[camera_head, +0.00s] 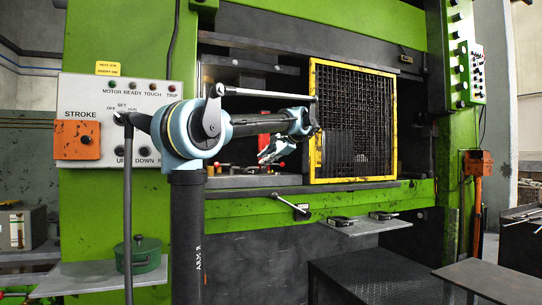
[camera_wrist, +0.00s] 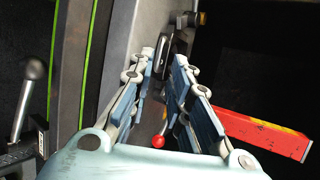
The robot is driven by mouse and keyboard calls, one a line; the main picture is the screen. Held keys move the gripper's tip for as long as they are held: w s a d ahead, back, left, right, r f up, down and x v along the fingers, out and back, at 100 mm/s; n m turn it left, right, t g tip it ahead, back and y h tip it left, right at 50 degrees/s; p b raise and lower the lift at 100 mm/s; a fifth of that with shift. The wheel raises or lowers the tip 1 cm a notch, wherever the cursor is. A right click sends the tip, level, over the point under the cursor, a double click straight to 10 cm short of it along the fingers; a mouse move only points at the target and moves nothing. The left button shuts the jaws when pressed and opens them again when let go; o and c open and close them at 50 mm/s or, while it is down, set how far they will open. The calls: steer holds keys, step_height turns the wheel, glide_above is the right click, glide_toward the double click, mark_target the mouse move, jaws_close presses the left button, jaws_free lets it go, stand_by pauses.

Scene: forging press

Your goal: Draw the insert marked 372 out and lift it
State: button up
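My gripper (camera_head: 272,150) reaches into the press opening, left of the yellow-framed guard. In the wrist view my gripper (camera_wrist: 170,62) has its two fingers apart, with a visible gap between them. A dark, loop-like part (camera_wrist: 165,47) shows at the fingertips; I cannot tell whether they touch it or whether it belongs to the insert. No mark 372 is legible in either view, so I cannot identify that insert. Two small dark pieces with handles (camera_head: 341,220) (camera_head: 383,215) lie on a side shelf; their marks are unreadable.
A red ball knob (camera_wrist: 158,142) shows between the fingers. A red bar (camera_wrist: 262,133) with a yellow patch lies to the right. A lever (camera_wrist: 28,90) stands at left. The yellow-framed mesh guard (camera_head: 313,120) is right of my gripper. A grey shelf (camera_head: 365,227) juts out below.

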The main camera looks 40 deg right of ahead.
glide_toward(250, 170)
steer(key=w+a+f, duration=0.2)
steer(key=w+f, duration=0.1)
steer(key=shift+a, duration=0.25)
steer(key=shift+c, duration=0.6)
steer(key=shift+s, duration=0.1)
jaws_close()
